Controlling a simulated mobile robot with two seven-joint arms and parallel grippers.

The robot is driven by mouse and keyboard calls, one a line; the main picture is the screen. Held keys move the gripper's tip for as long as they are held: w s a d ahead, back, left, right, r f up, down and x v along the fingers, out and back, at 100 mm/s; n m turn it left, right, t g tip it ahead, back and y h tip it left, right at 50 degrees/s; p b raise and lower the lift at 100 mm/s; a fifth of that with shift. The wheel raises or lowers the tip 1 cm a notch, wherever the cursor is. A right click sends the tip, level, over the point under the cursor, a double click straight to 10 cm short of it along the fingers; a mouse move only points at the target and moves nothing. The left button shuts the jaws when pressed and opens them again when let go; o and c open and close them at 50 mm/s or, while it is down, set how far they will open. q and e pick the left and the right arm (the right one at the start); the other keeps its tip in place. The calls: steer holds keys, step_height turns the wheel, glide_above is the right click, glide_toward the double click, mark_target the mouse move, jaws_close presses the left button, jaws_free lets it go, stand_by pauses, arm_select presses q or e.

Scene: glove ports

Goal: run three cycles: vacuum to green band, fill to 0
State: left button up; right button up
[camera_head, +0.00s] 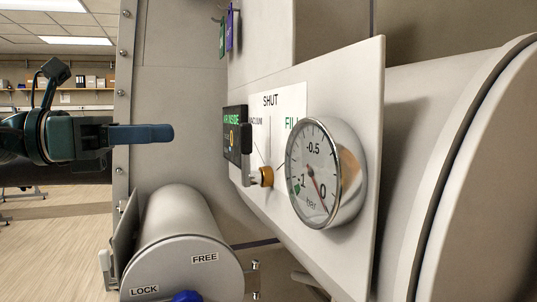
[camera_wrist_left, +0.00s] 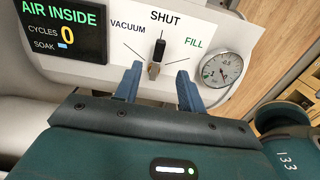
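The valve handle (camera_head: 247,140) is dark with an orange hub (camera_head: 266,177). In the left wrist view the handle (camera_wrist_left: 159,49) points up at SHUT, between VACUUM and FILL. The round gauge (camera_head: 313,172) has a green band near -1, and its red needle is near 0. The display (camera_wrist_left: 62,29) reads AIR INSIDE, CYCLES 0, with a short SOAK bar. My left gripper (camera_head: 172,133) is left of the handle, apart from it. Its blue fingers (camera_wrist_left: 160,87) are open and empty, facing the handle. My right gripper is not in view.
A white panel (camera_head: 365,80) carries the valve and gauge. Below left is a cylindrical port (camera_head: 176,225) marked FREE and LOCK, with a blue knob (camera_head: 187,297). A large round port (camera_head: 480,180) stands at right. Green and purple tags (camera_head: 232,28) hang above.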

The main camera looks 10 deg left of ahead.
mark_target(239, 131)
arm_select(q)
steer(key=p+x, duration=0.4)
steer(key=x, duration=0.8)
steer(key=shift+r, duration=0.1)
steer(key=shift+w+d, duration=0.25)
steer(key=shift+d, duration=0.15)
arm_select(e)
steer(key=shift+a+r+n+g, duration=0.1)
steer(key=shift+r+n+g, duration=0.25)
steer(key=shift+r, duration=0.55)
arm_select(q)
jaws_close()
